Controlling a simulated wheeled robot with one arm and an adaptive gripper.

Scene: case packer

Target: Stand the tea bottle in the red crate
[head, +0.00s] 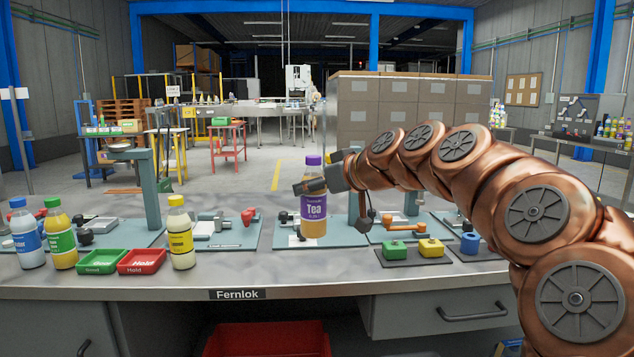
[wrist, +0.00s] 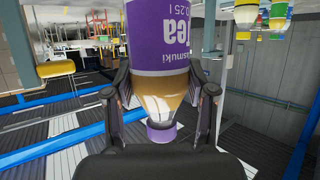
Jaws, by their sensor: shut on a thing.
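The tea bottle (head: 314,212) has a purple label, a purple cap and amber contents. It is upright above the bench in the head view; I cannot tell whether its base touches the mat behind it. My gripper (head: 312,186) is shut on its upper part, below the cap. In the wrist view the tea bottle (wrist: 160,50) appears upside down, between the two fingers of my gripper (wrist: 162,92). The red crate (head: 268,341) is low in front of the bench, at the bottom edge of the head view, partly cut off. It looks empty where visible.
A blue-labelled bottle (head: 27,235), a green-labelled bottle (head: 60,236) and a yellow bottle (head: 181,236) stand at left. A green tray (head: 102,262) and a red "Hold" tray (head: 142,262) lie between them. Coloured blocks (head: 431,247) sit at right. The bench front (head: 300,272) is clear.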

